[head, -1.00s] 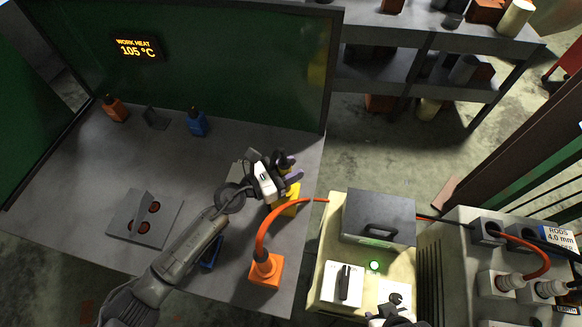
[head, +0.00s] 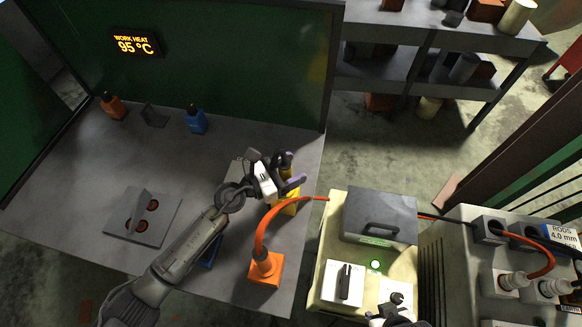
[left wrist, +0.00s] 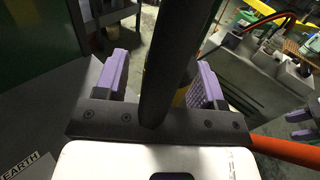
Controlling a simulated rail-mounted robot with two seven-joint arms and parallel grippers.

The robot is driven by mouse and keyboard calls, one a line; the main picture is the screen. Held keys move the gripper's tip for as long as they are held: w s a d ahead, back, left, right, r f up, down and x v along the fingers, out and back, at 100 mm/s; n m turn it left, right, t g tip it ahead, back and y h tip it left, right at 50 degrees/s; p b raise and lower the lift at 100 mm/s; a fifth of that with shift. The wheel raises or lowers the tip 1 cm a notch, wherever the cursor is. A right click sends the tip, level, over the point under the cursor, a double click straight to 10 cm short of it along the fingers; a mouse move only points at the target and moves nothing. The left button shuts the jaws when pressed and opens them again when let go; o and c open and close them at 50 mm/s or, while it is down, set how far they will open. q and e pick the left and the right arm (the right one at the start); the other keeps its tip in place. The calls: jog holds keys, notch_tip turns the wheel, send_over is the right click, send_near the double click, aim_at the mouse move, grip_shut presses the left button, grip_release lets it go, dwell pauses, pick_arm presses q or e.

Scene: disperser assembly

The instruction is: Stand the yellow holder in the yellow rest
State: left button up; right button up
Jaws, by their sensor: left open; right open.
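My left gripper (head: 280,178) is over the yellow rest (head: 289,204) near the table's right edge. Its purple-padded fingers are open. In the left wrist view a thick dark shaft, which looks like the yellow holder's handle (left wrist: 168,60), stands between the pads, with gaps on both sides. The handle's dark end (head: 286,158) shows above the gripper in the head view. A little yellow shows behind the shaft, and the holder's lower end is hidden, so its seating is unclear. My right gripper (head: 391,314) is at the bottom of the head view, over the pale machine, open.
An orange rest (head: 265,270) with an orange cable stands in front of the yellow rest. The pale machine (head: 329,250) stands right of the table. A grey plate (head: 160,215), blue bottle (head: 195,121) and orange bottle (head: 112,107) are on the table.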

pick_arm(q)
jog(key=v, duration=1.4)
jog(key=shift+b, duration=0.4)
jog(key=shift+d, duration=0.1)
